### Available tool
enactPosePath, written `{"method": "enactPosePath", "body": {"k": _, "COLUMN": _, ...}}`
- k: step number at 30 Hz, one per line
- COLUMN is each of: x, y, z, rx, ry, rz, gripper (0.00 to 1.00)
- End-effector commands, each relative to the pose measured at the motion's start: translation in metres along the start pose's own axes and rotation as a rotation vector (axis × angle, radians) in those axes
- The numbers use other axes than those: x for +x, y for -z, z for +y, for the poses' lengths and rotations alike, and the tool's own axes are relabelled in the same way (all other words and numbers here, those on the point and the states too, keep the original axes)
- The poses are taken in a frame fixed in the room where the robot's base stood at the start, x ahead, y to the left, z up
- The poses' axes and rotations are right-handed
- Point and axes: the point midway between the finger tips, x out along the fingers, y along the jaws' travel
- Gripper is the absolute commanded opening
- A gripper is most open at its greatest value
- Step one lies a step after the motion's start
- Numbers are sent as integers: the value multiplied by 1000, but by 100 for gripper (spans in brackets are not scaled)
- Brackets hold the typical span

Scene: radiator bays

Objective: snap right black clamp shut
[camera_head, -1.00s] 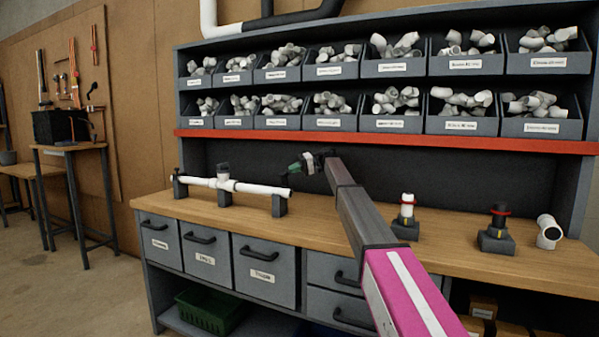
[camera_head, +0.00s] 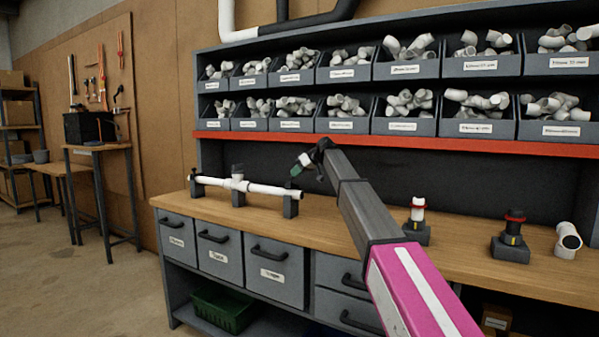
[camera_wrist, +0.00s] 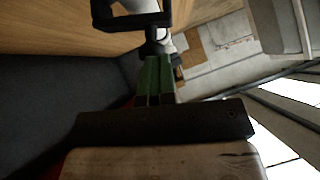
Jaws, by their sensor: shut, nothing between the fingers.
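My gripper (camera_head: 297,168) has green fingers that are together and empty, just above the pipe's right end in the head view. In the wrist view, the shut fingers (camera_wrist: 153,62) point at a black clamp frame (camera_wrist: 128,22) with white pipe behind it. Whether they touch it, and how far it is closed, I cannot tell.
A black fitting (camera_head: 513,228) and a white elbow (camera_head: 567,240) stand farther right. A red shelf edge (camera_head: 390,142) with bins runs above.

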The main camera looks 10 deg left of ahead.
Motion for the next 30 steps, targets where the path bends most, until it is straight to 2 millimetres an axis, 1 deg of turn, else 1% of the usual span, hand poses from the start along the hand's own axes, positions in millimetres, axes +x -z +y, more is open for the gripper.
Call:
{"method": "enactPosePath", "body": {"k": 1, "x": 2, "y": -4, "z": -6, "rx": -27, "ry": -25, "rz": 0, "gripper": 0}}
{"method": "enactPosePath", "body": {"k": 3, "x": 4, "y": -6, "z": -10, "rx": -65, "ry": -59, "rz": 0, "gripper": 0}}
{"method": "enactPosePath", "body": {"k": 11, "x": 10, "y": -13, "z": -18, "rx": -168, "ry": -149, "rz": -1, "gripper": 0}}
{"method": "enactPosePath", "body": {"k": 19, "x": 14, "y": -15, "z": -21, "rx": -213, "ry": -190, "rz": 0, "gripper": 0}}
{"method": "enactPosePath", "body": {"k": 30, "x": 14, "y": -15, "z": -21, "rx": -217, "ry": -194, "rz": 0, "gripper": 0}}
